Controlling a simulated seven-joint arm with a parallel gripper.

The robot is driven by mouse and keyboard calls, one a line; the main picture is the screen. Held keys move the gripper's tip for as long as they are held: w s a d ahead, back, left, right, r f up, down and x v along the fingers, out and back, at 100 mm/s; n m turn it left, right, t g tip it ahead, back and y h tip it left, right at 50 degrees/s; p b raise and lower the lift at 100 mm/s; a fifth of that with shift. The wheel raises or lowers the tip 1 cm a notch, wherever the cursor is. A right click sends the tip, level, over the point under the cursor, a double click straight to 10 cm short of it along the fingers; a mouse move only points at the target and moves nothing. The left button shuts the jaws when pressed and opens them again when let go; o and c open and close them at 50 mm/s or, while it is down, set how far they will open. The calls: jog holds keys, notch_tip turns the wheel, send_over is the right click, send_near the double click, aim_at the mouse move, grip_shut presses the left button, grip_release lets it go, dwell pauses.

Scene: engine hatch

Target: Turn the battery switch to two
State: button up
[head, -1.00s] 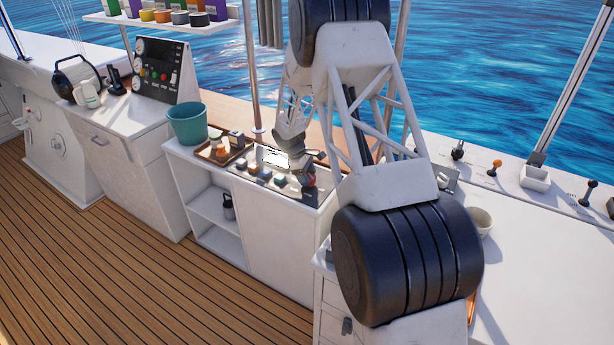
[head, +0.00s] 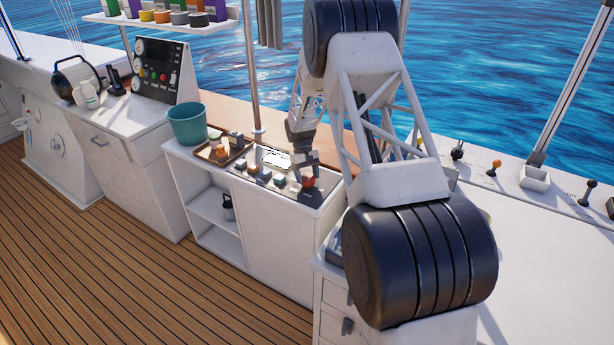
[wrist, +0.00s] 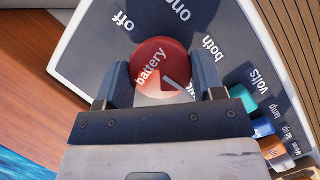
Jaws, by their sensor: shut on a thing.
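The battery switch is a round red knob (wrist: 160,62) marked "battery" on a dark panel (wrist: 95,40). In the head view the red knob (head: 309,182) is at the right end of the panel. My gripper (wrist: 163,78) is over the knob, with one finger on each side, shut on it. Labels "off", "one" and "both" show around the knob; a label at lower right is partly hidden by the right finger. A dark wedge on the knob lies on its lower right side, toward that label; whether it is pointer or shadow is hard to tell.
Several small coloured knobs, among them a teal one (wrist: 243,103) and an orange one (wrist: 277,150), sit beside the switch. A wooden tray (head: 221,152) with small items and a green bucket (head: 187,125) stand left of the panel in the head view.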

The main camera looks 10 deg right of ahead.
jog(key=shift+m+y, duration=0.4)
jog(key=shift+m, duration=0.6)
jog(key=o, duration=0.9)
jog(key=v, duration=0.7)
jog(key=shift+r, duration=0.4)
jog(key=shift+w, duration=0.15)
